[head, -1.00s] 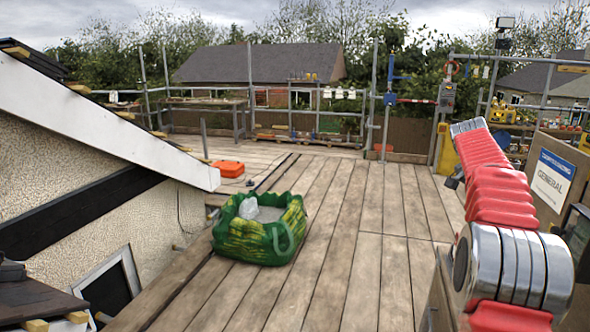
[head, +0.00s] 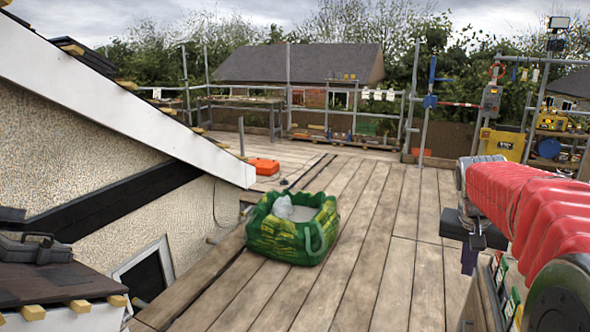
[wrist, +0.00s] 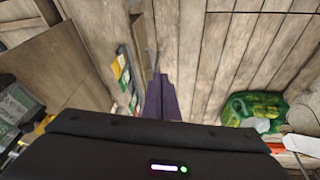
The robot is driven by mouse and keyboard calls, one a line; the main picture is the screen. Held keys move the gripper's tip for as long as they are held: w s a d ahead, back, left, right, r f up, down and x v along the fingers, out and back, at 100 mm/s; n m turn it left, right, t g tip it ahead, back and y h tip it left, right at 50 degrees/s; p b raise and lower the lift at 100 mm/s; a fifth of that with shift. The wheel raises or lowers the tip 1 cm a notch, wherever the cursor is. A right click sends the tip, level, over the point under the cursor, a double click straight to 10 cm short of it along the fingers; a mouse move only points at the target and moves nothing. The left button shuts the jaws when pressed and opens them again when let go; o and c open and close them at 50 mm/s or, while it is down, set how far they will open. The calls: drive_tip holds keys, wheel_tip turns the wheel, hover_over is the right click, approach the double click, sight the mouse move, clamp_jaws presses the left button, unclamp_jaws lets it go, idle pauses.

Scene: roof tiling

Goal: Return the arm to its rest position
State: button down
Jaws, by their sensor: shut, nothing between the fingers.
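My arm's red sleeve reaches in from the right edge of the head view. My gripper (head: 469,262) hangs below its far end, pointing down, small and partly dark. In the wrist view, the purple fingers of my gripper (wrist: 160,100) are together, with nothing between them. They point toward the plank deck (wrist: 195,60).
A green bag (head: 293,228) stands on the planks, with an orange case (head: 263,166) behind it. The roof edge and rendered wall (head: 90,130) lie left. Boxes and coloured packs (wrist: 122,68) are close beside my gripper in the wrist view. The middle deck is clear.

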drive_tip(key=s+a+f+n+t+y, duration=0.1)
drive_tip(key=s+a+f+n, duration=0.1)
drive_tip(key=s+a, duration=0.9)
drive_tip(key=s+a+f+n+t+y, duration=0.2)
drive_tip(key=s+a+n, duration=0.3)
drive_tip(key=s+a, duration=0.7)
drive_tip(key=shift+a+n, duration=0.3)
drive_tip(key=shift+a, duration=0.85)
drive_tip(key=shift+f, duration=0.1)
